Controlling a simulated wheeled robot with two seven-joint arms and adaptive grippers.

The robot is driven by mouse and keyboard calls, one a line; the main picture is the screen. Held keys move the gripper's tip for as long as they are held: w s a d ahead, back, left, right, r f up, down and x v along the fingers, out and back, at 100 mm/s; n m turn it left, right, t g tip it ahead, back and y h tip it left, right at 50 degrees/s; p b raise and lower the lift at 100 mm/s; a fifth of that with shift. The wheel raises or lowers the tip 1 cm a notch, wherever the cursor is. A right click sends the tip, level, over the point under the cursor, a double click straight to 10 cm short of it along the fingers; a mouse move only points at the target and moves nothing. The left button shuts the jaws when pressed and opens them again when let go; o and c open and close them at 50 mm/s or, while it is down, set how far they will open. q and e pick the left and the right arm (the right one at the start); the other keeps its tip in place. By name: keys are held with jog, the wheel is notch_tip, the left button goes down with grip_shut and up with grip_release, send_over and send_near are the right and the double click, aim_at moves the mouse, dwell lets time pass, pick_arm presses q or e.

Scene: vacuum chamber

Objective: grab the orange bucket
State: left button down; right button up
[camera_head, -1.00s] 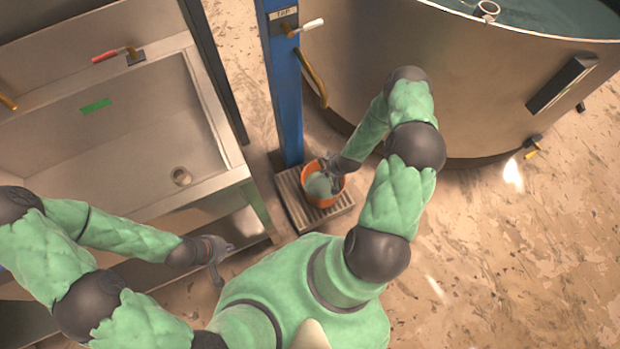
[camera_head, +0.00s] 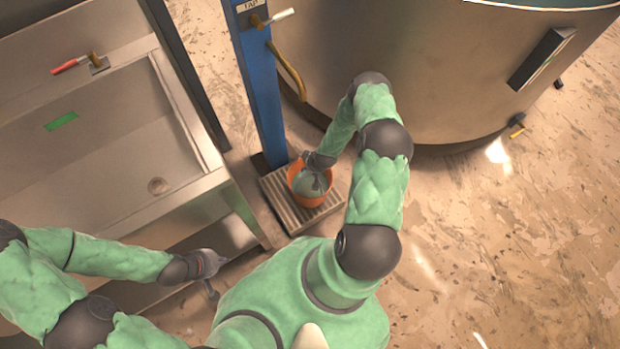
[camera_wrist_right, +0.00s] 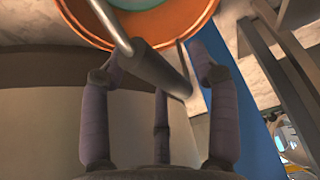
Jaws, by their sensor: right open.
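The orange bucket (camera_head: 308,203) stands upright on a slatted grate at the foot of the blue post and holds something pale green. My right gripper (camera_head: 318,180) is over the bucket's back rim and partly hides it. The fingers are open and not closed on the grip. My left gripper (camera_head: 217,276) is empty with fingers apart, beside the sink's front.
A large metal tank (camera_head: 430,80) stands behind, right of the blue post (camera_head: 262,95) with its tap lever (camera_head: 278,16). A metal sink (camera_head: 110,210) fills the left. The slatted grate (camera_head: 276,190) lies under the bucket. Floor at right is clear.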

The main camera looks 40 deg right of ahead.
jog(key=shift+r, duration=0.1)
grip_shut()
jog(key=shift+w+d+r, duration=0.1)
jog(key=shift+w+d, duration=0.05)
jog(key=shift+r, duration=0.15)
